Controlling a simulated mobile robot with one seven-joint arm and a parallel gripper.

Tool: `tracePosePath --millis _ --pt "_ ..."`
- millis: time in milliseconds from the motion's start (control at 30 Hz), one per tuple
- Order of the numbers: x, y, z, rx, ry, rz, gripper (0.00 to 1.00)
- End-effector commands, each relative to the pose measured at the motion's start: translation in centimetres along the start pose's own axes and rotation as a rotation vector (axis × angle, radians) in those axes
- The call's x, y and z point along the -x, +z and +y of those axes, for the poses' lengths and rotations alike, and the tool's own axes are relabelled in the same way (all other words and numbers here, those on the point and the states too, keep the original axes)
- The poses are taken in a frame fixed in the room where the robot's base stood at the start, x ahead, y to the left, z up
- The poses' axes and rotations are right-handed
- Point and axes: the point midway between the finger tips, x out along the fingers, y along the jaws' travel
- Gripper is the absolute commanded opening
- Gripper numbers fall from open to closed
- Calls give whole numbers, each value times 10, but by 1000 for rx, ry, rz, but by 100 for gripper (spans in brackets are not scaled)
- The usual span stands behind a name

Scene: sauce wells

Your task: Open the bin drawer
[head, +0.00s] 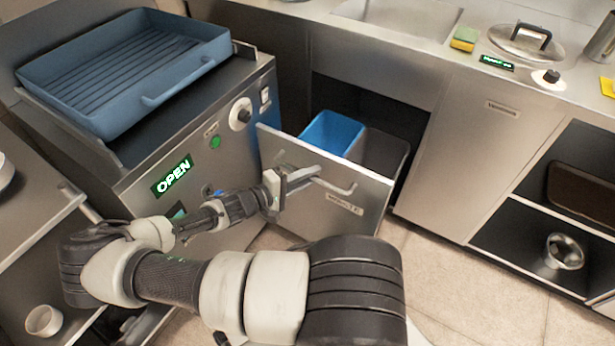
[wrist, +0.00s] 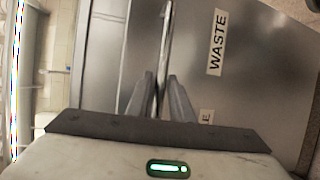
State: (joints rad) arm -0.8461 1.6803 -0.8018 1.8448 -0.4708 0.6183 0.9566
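The bin drawer (head: 325,210) has a steel front and stands well out from under the counter. A blue bin (head: 333,133) and a dark grey bin (head: 385,152) show inside it. The drawer's bar handle (head: 342,188) runs across its front. My gripper (head: 308,178) is at the handle, with its fingers on either side of the bar. In the wrist view the handle (wrist: 166,40) passes between the fingertips of my gripper (wrist: 161,80), which look closed on it. A "WASTE" label (wrist: 217,42) is on the drawer front in that view.
A steel unit with a green "OPEN" display (head: 173,176) and a blue ribbed tray (head: 125,70) stands close on the left of the drawer. A closed cabinet door (head: 490,150) and open shelves (head: 570,215) are on the right. Tiled floor (head: 440,265) is clear before them.

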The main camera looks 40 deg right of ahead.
Motion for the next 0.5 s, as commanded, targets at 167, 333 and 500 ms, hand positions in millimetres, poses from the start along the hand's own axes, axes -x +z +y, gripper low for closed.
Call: tracePosePath --millis 167,333,500 --pt "13 -1 0 -1 -2 3 20" --pt "48 -2 1 -1 -3 5 20" --pt "91 -1 1 0 -4 5 20"
